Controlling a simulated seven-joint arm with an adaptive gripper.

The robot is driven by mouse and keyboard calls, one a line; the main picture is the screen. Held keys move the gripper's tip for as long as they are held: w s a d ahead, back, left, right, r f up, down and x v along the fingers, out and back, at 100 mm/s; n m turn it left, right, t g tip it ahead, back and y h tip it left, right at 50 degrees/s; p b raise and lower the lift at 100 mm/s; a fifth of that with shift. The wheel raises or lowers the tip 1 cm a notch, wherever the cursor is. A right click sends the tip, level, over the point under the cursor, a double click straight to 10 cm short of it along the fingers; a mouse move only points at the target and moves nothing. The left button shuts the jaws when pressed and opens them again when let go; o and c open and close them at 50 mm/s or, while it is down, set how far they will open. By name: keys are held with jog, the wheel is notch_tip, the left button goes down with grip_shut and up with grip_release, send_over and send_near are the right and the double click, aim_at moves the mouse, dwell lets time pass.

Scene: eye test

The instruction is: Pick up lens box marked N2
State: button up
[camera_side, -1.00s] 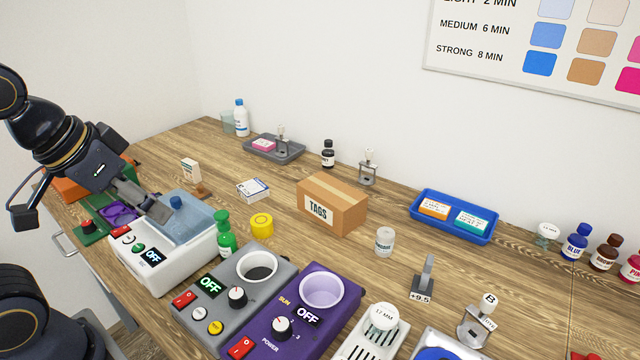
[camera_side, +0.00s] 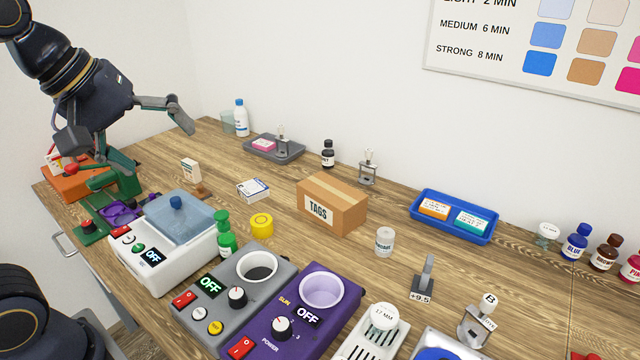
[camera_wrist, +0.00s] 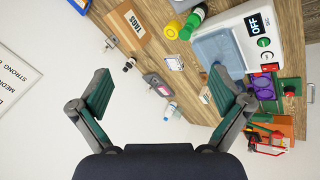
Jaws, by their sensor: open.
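Several small boxes are in view, but I cannot read N2 on any of them. A white box with a blue edge (camera_side: 253,190) lies flat left of the TAGS carton; it also shows in the wrist view (camera_wrist: 174,63). A small white and tan box (camera_side: 190,170) stands upright behind the white machine. A pink-topped box (camera_side: 263,146) lies in the grey tray. An orange-labelled box (camera_side: 434,208) and a teal-labelled box (camera_side: 471,220) lie in the blue tray. My gripper (camera_side: 157,152) is open and empty at the left, above the bench and apart from all these boxes.
The TAGS carton (camera_side: 332,204), yellow tin (camera_side: 261,225) and green bottle (camera_side: 226,243) stand mid-bench. The white machine (camera_side: 165,245) is in front. An orange case (camera_side: 75,183) is beneath my gripper's left side. Bare wood lies around the flat white box.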

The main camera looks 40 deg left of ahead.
jog(key=w+a+r+n, duration=0.4)
jog(key=w+n, duration=0.5)
jog(key=n+g+y, duration=0.2)
jog(key=n+g, duration=0.3)
jog(key=n, duration=0.7)
send_over(252, 187)
jog(key=f, duration=2)
jog(key=s+f, duration=0.1)
jog(key=f, duration=0.9)
jog(key=shift+d+f, duration=0.1)
jog(key=shift+f, duration=0.25)
jog(key=f, duration=0.3)
jog(key=w+f, duration=0.1)
jog(key=f, duration=0.1)
jog(key=shift+f, duration=0.4)
jog(key=c, duration=1.1)
